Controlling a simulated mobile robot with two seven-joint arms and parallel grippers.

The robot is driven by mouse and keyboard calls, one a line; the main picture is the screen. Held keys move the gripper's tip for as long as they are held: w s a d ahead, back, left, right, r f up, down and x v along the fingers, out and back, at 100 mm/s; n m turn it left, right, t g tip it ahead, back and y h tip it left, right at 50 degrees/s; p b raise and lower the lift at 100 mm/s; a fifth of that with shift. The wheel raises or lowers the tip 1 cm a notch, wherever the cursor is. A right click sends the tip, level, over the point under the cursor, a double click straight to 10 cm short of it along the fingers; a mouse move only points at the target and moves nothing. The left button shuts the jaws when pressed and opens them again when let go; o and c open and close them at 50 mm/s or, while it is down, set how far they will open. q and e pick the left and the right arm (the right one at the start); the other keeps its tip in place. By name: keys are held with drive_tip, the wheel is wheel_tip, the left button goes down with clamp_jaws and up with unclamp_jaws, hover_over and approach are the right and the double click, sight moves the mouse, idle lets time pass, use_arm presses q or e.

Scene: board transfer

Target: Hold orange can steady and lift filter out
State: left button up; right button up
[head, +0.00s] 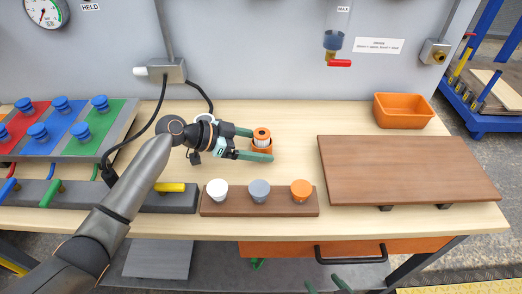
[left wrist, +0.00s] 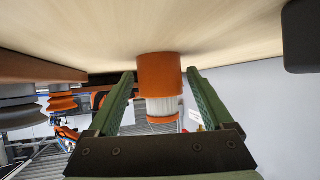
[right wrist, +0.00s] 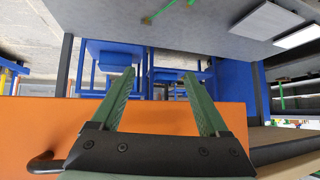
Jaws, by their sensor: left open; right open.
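The orange can (head: 262,148) stands upright on the workbench, with the white filter and its orange cap (head: 262,134) sticking out of its top. In the left wrist view, which looks upside down, the can (left wrist: 158,72) and the white pleated filter (left wrist: 163,108) show beyond the fingers. My left gripper (head: 262,144) is open, with one finger on each side of the can; contact is not clear. My right gripper (head: 328,282) is open and empty, low in front of the bench; its fingers show apart in the right wrist view (right wrist: 160,78).
A brown rack (head: 238,209) with white, grey and orange capped pieces stands in front of the can. A large brown board (head: 410,165) lies to the right, with an orange bin (head: 403,110) behind it. The orange drawer (head: 290,249) and its handle are near my right gripper.

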use_arm(q)
drive_tip(key=c, duration=0.9)
idle(0.4)
